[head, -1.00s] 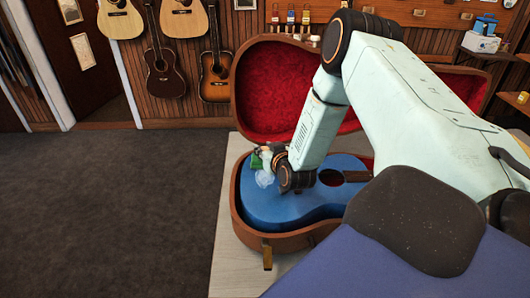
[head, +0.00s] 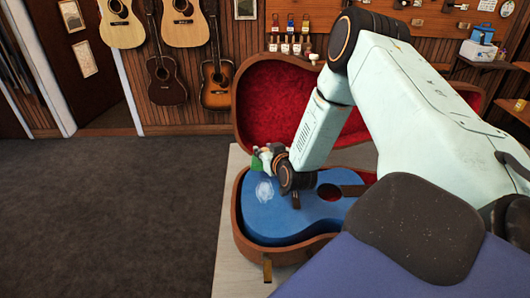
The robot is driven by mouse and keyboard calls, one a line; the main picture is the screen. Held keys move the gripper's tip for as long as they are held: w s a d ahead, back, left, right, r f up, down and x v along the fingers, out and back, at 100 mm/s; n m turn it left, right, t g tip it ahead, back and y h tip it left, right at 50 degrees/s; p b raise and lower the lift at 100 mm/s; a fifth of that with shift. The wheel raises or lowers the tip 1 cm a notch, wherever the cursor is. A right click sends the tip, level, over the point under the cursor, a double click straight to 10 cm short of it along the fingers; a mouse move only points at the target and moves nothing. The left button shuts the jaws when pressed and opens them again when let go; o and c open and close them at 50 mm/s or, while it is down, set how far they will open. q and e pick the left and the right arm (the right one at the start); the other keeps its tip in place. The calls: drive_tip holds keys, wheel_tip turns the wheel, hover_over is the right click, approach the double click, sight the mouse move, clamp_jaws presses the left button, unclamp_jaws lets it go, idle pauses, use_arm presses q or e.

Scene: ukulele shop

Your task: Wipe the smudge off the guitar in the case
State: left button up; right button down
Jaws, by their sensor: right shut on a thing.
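A blue guitar (head: 290,225) lies face up in an open brown case (head: 243,240) with a red-lined lid (head: 272,105). A whitish smudge (head: 264,190) shows on the left part of the guitar's body. My right gripper (head: 262,158) is at the guitar's far left end, just beyond the smudge in the picture. It is shut on a small green thing (head: 257,165), mostly hidden by the gripper, perhaps a cloth. I cannot tell whether the green thing touches the guitar. My left gripper is not in view.
The case stands on a pale table (head: 228,215). The raised lid stands behind my right gripper. Guitars (head: 217,82) hang on the wooden wall, and shelves with small items (head: 480,52) are at the right. The dark floor (head: 110,220) at the left is clear.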

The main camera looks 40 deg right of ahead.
drive_tip(key=shift+d+r, duration=0.1)
drive_tip(key=shift+r, duration=1.55)
